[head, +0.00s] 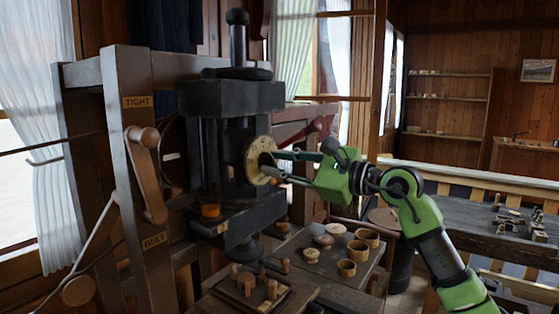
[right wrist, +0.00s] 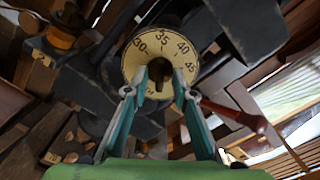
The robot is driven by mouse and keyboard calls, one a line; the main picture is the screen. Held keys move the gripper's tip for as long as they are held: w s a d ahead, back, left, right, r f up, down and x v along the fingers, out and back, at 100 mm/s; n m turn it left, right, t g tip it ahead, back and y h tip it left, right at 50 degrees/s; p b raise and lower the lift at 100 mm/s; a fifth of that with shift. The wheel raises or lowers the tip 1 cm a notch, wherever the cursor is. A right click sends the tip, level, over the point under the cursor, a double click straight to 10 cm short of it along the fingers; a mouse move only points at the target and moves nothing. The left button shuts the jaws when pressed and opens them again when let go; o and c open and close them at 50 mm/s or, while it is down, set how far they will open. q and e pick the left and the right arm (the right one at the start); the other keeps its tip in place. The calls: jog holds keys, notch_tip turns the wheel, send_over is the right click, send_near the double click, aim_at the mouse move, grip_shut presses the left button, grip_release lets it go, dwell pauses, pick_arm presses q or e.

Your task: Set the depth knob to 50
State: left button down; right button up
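The depth knob's round cream dial (head: 257,151) faces right on the front of the dark press. In the right wrist view, the dial (right wrist: 133,66) shows 30, 35, 40 and 45 along its upper edge, with 35 near the top. The brown knob (right wrist: 160,70) is at its centre. My right gripper (right wrist: 161,76) has a finger on each side of the knob, with the tips close to the dial face. The fingers stand apart, and contact with the knob is not clear. In the head view my right gripper (head: 272,163) reaches the dial from the right. My left gripper is out of view.
The dark press (head: 232,97) with its upright handle stands behind the dial. A wooden frame (head: 133,130) marked TIGHT and BELT is at left. Several wooden cups and discs (head: 346,267) lie on the bench below. A red lever (right wrist: 235,112) is right of the dial.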

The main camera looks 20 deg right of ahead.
jog(key=shift+s, duration=0.1)
grip_shut()
